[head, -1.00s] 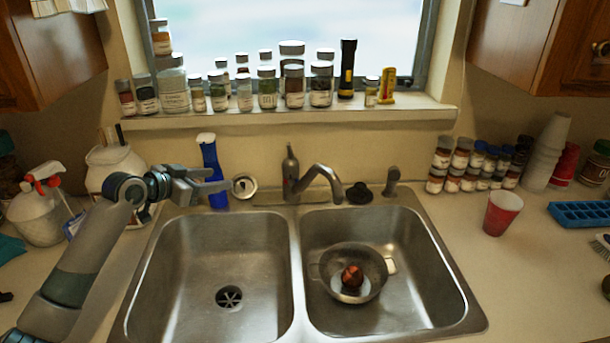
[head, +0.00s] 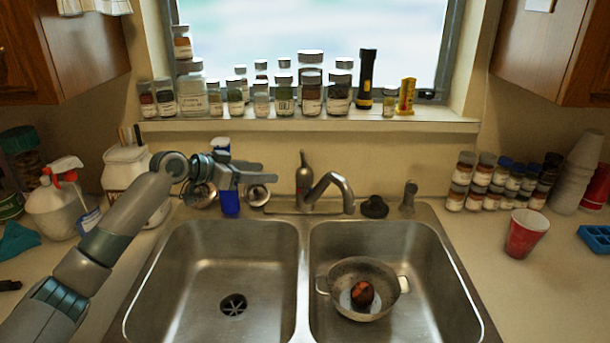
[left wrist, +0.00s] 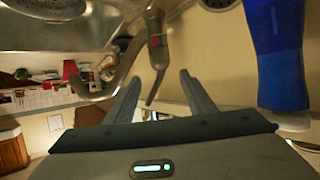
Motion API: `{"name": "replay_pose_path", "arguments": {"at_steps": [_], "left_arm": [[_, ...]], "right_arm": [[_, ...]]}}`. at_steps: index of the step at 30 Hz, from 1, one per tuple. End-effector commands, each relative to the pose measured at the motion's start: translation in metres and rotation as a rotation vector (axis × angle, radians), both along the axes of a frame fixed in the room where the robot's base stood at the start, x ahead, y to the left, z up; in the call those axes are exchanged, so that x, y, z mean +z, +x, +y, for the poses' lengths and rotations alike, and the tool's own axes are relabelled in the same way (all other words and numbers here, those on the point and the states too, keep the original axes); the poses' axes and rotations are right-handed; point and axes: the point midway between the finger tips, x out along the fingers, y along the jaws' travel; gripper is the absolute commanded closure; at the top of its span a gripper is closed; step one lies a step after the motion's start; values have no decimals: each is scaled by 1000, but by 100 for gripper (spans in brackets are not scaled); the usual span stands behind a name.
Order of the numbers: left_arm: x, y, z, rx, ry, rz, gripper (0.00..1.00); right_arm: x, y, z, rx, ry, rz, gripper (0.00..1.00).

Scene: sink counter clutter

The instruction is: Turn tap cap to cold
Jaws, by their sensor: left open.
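The grey metal tap (head: 327,192) stands behind the sink's divider. Its upright cap lever (head: 304,172) rises at the left, and its curved spout reaches right. In the left wrist view the tap (left wrist: 155,25) appears upside down, with a small red mark on its body. My left gripper (head: 268,172) is left of the tap at about the cap's height. Its fingers point toward the tap, spread and empty. In the left wrist view the tap's thin lever shows between the open fingers (left wrist: 161,78); I cannot tell contact, but the head view shows a gap. My right gripper is out of view.
A blue bottle (head: 230,203) stands behind my left gripper, close to it. A black stopper (head: 374,207) sits right of the tap. A colander (head: 365,278) holding a reddish item is in the right basin. The left basin is empty.

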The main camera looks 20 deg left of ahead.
Motion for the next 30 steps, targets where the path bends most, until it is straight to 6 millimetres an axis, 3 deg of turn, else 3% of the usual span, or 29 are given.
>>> {"name": "replay_pose_path", "arguments": {"at_steps": [8,19,30], "left_arm": [[-12,30,-23,-1,-3,1,50],[-37,79,-58,-1,-2,2,50],[-56,114,-81,-1,-1,1,50]], "right_arm": [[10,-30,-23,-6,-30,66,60],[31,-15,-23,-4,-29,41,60],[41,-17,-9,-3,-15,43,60]]}}
